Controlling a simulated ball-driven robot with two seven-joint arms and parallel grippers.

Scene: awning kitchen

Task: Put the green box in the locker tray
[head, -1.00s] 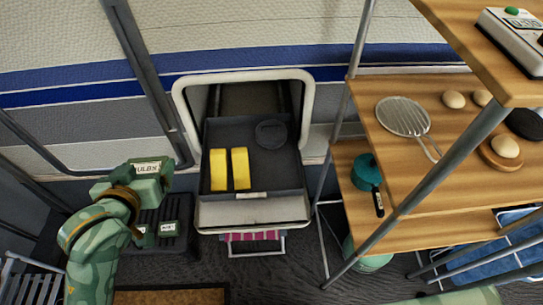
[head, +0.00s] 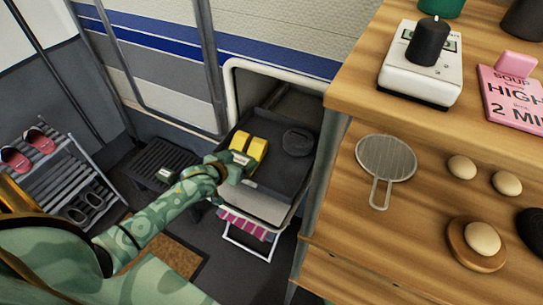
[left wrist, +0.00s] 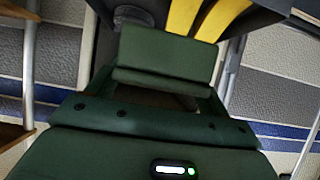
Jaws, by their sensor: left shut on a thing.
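The green box (head: 240,160) is held in my left gripper (head: 226,168), at the front left of the locker tray in the head view. The box (left wrist: 165,58) fills the upper middle of the left wrist view, with the gripper shut on it. The dark grey locker tray (head: 280,178) is pulled out of the opening in the wall. I cannot tell whether the box touches the tray. Two yellow boxes (head: 257,149) lie in its left part, and a dark round thing (head: 298,142) lies at its back right. My right gripper is not in view.
A wooden shelf (head: 345,235) with a strainer (head: 386,158) and egg-like things stands close to the tray's right. A black slatted stool (head: 165,158) is on the left, a shoe rack (head: 70,170) beyond. The tray's right front is clear.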

